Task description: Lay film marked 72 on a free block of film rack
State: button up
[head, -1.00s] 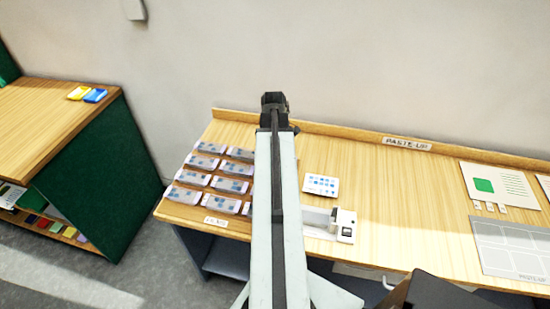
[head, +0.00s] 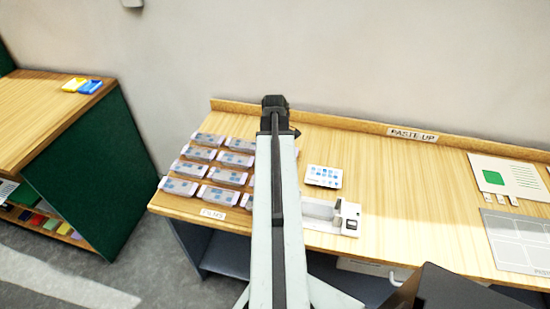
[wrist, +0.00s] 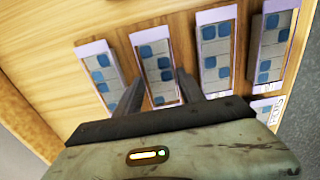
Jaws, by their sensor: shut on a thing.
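My gripper (wrist: 160,86) is shut on a film (wrist: 154,62) in the wrist view, a pale strip with blue and grey squares in a brown-edged frame. Its number is not readable. The film lies between the two fingers, over or among the rack's rows; its exact height is unclear. In the head view my arm hides the gripper. The other films (head: 227,176) stand in rows at the left end of the table. Their blocks look filled where visible; part of the rack is behind my arm. More films (wrist: 216,55) show on both sides of my fingers.
The wooden table (head: 400,190) carries a blue-dotted card (head: 323,176), a white device (head: 347,218), a page with a green square (head: 505,178) and a grey grid sheet (head: 515,240). A separate table (head: 40,110) stands left, across a floor gap. The table's middle is mostly clear.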

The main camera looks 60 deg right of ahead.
jog(key=o, duration=1.4)
jog(key=shift+r, duration=0.15)
notch_tip(320, 180, up, 8)
jog(key=p, duration=0.7)
jog(key=shift+f+p, duration=0.2)
jog(key=shift+p, duration=0.2)
